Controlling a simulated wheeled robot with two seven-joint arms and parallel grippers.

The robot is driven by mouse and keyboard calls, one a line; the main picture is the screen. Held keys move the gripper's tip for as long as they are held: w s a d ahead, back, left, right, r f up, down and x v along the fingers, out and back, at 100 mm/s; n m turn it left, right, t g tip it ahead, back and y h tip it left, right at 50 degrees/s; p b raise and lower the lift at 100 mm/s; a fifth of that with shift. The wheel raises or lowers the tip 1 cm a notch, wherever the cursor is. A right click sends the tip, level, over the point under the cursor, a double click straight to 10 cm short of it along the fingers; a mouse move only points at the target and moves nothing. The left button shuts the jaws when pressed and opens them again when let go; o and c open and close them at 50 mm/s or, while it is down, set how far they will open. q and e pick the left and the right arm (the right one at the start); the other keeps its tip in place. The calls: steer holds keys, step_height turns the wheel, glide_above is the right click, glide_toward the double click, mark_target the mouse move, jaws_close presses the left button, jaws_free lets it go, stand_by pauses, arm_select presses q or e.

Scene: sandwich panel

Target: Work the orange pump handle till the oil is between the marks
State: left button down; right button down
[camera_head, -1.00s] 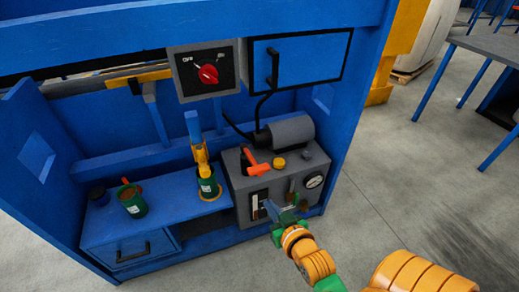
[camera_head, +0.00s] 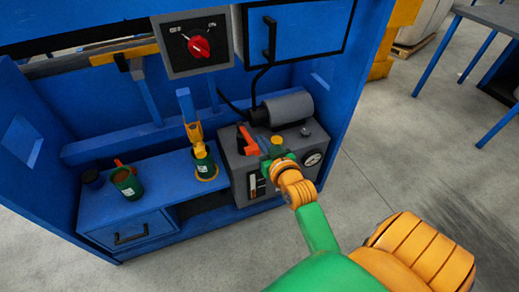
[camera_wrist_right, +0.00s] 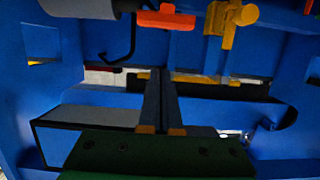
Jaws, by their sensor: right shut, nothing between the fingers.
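The orange pump handle (camera_head: 249,142) rises from the top of the grey pump box (camera_head: 238,190). In the right wrist view the orange handle (camera_wrist_right: 165,19) shows at the top, above my fingertips in the picture. My right gripper (camera_head: 266,150) is beside the handle, to its right in the head view, and hides part of it. In the wrist view its two fingers (camera_wrist_right: 159,75) are together and hold nothing. I cannot tell whether they touch the handle. A pale upright sight gauge (camera_head: 253,186) is on the box front; its oil level and marks are too small to read.
A round dial (camera_head: 313,159), a yellow cap (camera_head: 277,141) and a grey motor cylinder (camera_head: 288,106) are at the pump box. Green cans (camera_head: 127,184) stand on the blue shelf to the left. A switch box (camera_head: 176,66) hangs above. Open floor is at right.

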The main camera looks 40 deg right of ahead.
arm_select(q)
steer(key=shift+f+b, duration=0.85)
steer(key=shift+f, duration=0.2)
arm_select(e)
steer(key=shift+w+d+f, duration=0.1)
steer(key=shift+w+f, duration=0.2)
steer(key=shift+f, duration=0.45)
steer(key=shift+w+d+f, duration=0.1)
steer(key=shift+w+f, duration=0.2)
steer(key=shift+f, duration=0.5)
steer(key=shift+w+f, duration=0.3)
steer(key=shift+f, duration=0.45)
arm_select(q)
steer(key=shift+f, duration=0.1)
